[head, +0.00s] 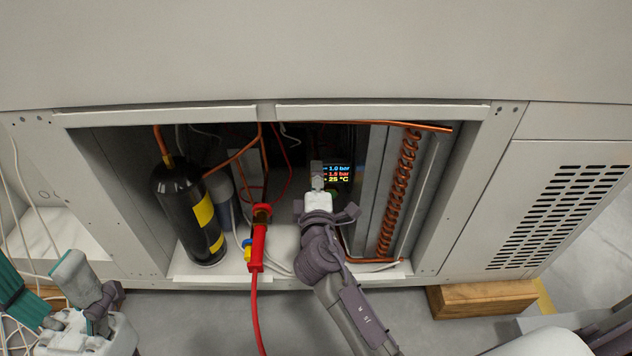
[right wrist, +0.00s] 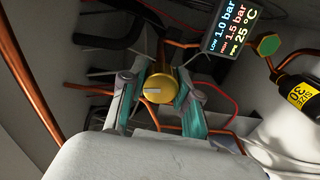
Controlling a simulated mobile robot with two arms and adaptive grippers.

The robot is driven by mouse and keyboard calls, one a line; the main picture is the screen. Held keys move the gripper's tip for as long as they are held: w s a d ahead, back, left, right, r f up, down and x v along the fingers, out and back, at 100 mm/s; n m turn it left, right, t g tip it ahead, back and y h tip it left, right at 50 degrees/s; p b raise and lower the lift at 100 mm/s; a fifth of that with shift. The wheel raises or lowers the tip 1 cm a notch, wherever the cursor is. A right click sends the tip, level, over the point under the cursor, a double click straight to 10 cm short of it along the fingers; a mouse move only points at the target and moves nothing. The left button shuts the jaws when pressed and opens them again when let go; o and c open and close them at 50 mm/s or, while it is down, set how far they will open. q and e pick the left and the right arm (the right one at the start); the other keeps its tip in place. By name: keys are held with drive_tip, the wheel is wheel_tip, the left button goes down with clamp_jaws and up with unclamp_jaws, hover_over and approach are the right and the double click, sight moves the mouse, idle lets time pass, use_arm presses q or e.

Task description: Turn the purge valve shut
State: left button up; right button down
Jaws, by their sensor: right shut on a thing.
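In the right wrist view a round brass knob (right wrist: 159,84) with a pale bar mark on its face sits between my right gripper's teal finger pads. I take it to be the purge valve. My right gripper (right wrist: 159,98) is shut on it. In the head view my right gripper (head: 317,176) reaches into the open bay and hides the knob. My left gripper (head: 45,284) is at the lower left, outside the bay, with its fingers apart and nothing seen between them.
A display (head: 339,174) reads 1.0 bar, 1.5 bar and 25 °C. A black cylinder (head: 180,205) with yellow bands stands on the left. A red hose (head: 256,290) hangs over the bay's front edge. A copper coil (head: 400,190) is on the right.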

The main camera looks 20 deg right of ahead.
drive_tip(key=shift+f+m+b, duration=0.1)
drive_tip(key=shift+m+b, duration=0.4)
drive_tip(key=shift+m, duration=0.5)
drive_tip(key=c, duration=0.8)
unclamp_jaws()
drive_tip(key=shift+s, duration=0.1)
drive_tip(key=v, duration=0.7)
drive_tip(key=shift+s+a, duration=0.1)
drive_tip(key=shift+s, duration=0.1)
